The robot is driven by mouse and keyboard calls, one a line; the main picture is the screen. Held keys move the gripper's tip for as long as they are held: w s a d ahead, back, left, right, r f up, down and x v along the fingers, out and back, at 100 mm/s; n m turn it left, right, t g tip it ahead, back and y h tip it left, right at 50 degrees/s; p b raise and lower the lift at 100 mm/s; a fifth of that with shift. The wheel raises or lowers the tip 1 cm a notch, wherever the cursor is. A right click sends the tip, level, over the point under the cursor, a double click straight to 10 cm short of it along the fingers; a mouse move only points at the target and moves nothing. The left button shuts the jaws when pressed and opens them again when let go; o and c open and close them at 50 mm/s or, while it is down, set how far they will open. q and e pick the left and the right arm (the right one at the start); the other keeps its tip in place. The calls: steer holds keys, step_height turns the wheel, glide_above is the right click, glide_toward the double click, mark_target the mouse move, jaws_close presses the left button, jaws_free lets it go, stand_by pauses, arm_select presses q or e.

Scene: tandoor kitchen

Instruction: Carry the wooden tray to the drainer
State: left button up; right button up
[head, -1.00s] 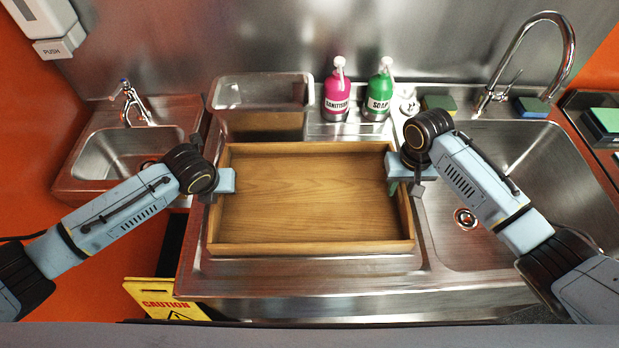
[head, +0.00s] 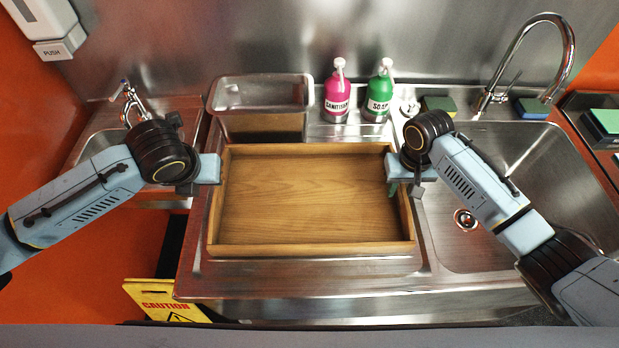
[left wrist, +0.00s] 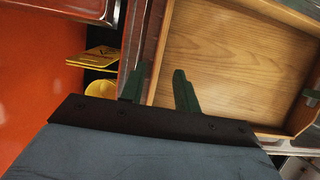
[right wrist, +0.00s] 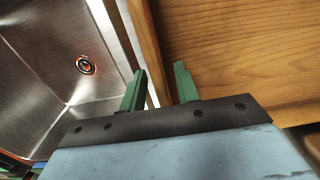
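The wooden tray (head: 310,249), a rectangular, empty box with low walls, sits level on the steel counter left of the big sink. My left gripper (head: 213,168) is at its left wall in the head view. In the left wrist view its green fingers (left wrist: 160,88) are apart, one over the tray's inside; I cannot tell how far down they reach. My right gripper (head: 394,185) is at the right wall. In the right wrist view its fingers (right wrist: 158,82) stand apart on either side of that wall, with a gap showing. I see no drainer that I can name surely.
A clear container (head: 262,124) stands behind the tray. Pink sanitiser (head: 337,98) and green soap (head: 379,96) bottles stand at the back. The large sink (head: 530,190) with its tall tap is right. A yellow caution sign (head: 165,300) stands low at front left.

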arm_select(q)
steer(key=shift+s+r, duration=0.25)
steer(key=shift+r, duration=0.3)
arm_select(e)
steer(key=shift+r, duration=0.1)
step_height(320, 180, up, 12)
stand_by(0.3)
